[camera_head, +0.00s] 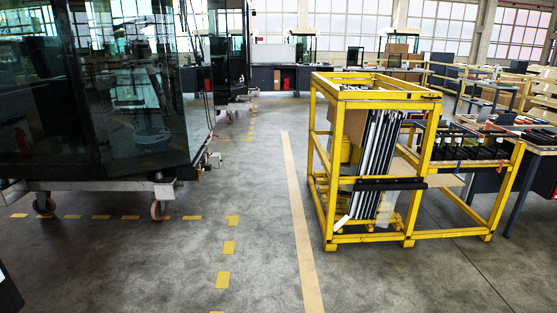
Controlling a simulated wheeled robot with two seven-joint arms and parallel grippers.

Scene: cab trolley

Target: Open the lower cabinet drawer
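I cannot make out a cabinet drawer clearly. A row of dark, low units (262,79) stands far off along the back wall; they are too small to tell whether they have drawers. A dark edge (8,291) shows at the lower left corner, cut off by the frame, and I cannot tell what it is. Neither of my grippers is in view.
A yellow metal trolley (408,237) with long dark and white strips stands at right. Tables (540,150) with parts stand behind it. A large glass cab (130,90) on a wheeled frame (100,186) fills the left. The grey floor (130,270) between is clear.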

